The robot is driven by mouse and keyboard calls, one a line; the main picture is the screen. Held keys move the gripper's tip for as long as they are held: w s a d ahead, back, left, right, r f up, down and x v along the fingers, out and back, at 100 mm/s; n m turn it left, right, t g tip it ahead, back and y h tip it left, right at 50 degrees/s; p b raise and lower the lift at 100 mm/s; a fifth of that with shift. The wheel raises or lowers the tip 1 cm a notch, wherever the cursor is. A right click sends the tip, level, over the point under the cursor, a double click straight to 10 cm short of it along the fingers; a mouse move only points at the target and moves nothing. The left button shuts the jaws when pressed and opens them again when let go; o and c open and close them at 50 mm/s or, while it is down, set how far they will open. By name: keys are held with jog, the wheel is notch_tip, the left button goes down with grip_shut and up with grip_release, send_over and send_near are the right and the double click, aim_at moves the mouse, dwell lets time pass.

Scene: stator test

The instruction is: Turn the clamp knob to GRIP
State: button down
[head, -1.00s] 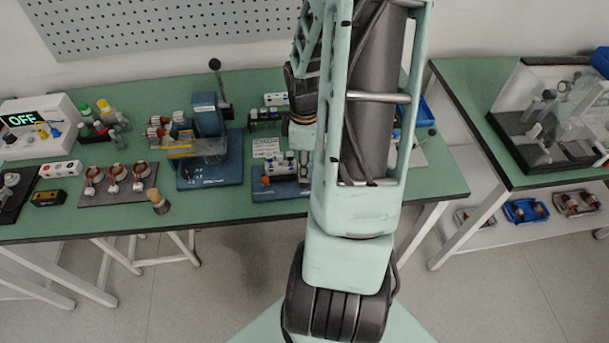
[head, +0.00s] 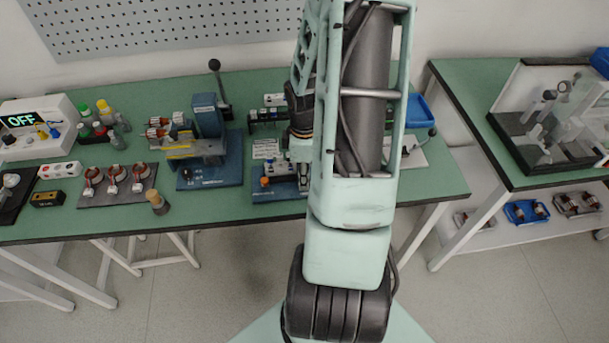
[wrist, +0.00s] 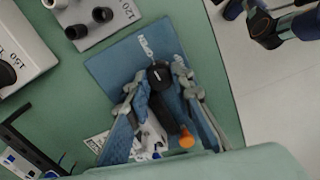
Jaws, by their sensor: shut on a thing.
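A blue fixture (head: 275,193) stands on the green bench near its front edge, partly behind my arm in the head view. An orange cap (wrist: 186,141) shows below, between the fingers. The head view hides my gripper behind the arm.
A blue press (head: 208,165) with an upright lever stands left of the fixture. Further left are a mat with copper rings (head: 117,185), small bottles and a box reading OFF (head: 38,125). A white device with a dial (wrist: 15,70) shows in the wrist view.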

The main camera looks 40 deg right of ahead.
jog(key=m+b, duration=0.1)
jog(key=m, duration=0.2)
jog(key=shift+m, duration=0.4)
jog(key=m+b, duration=0.1)
jog(key=m, duration=0.2)
jog(key=shift+m, duration=0.4)
jog(key=m+b, duration=0.1)
jog(key=m, duration=0.3)
jog(key=shift+b, duration=0.4)
jog(key=shift+m+b, duration=0.3)
jog(key=shift+m, duration=1.3)
jog(key=c, duration=2)
grip_release()
jog(key=shift+o, duration=0.2)
